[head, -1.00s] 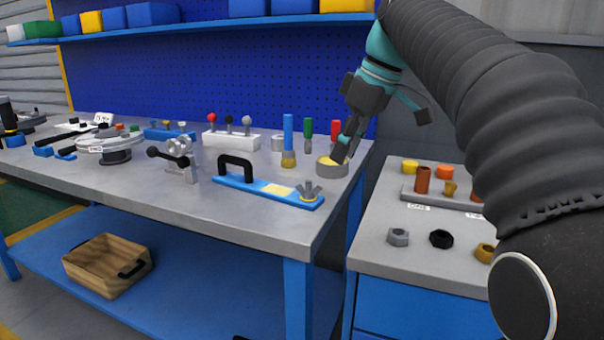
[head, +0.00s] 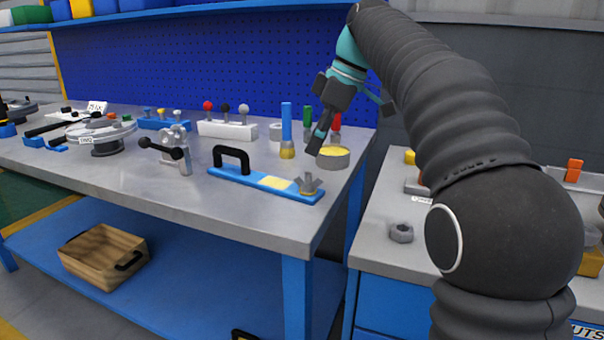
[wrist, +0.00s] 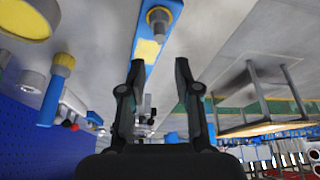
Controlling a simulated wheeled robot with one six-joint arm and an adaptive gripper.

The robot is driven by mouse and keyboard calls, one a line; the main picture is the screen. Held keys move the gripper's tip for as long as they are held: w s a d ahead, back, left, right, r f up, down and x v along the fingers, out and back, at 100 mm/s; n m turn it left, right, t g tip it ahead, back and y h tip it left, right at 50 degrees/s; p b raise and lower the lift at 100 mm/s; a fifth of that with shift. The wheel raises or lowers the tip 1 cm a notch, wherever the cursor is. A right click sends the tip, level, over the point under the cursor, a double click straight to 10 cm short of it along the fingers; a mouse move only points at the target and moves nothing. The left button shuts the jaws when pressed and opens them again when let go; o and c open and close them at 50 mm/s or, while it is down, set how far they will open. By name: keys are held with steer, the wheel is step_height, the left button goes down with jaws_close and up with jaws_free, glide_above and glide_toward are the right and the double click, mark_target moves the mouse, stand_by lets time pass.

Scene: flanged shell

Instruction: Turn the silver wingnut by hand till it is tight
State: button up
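The silver wingnut (head: 308,184) sits on a brass-coloured collar at the right end of a blue bar (head: 228,177), which lies near the table's front edge. The bar has a black handle (head: 232,154) and a pale yellow patch. My gripper (head: 318,143) is above the table, up and behind the wingnut, apart from it. In the wrist view my gripper (wrist: 160,68) has its two fingers spread with nothing between them. The wingnut (wrist: 157,18) shows there beyond the fingertips, at the top; its wings are hard to make out.
A round grey tin with a yellow top (head: 333,158) and a blue-handled tool (head: 287,130) stand behind the wingnut. A lever clamp (head: 176,150) stands to the left. A grey cabinet top with a hex nut (head: 401,232) is at the right. The table in front of the bar is clear.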

mark_target(308, 183)
steer(key=b+x, duration=0.1)
steer(key=x, duration=0.7)
steer(key=shift+b, duration=0.3)
jaws_close()
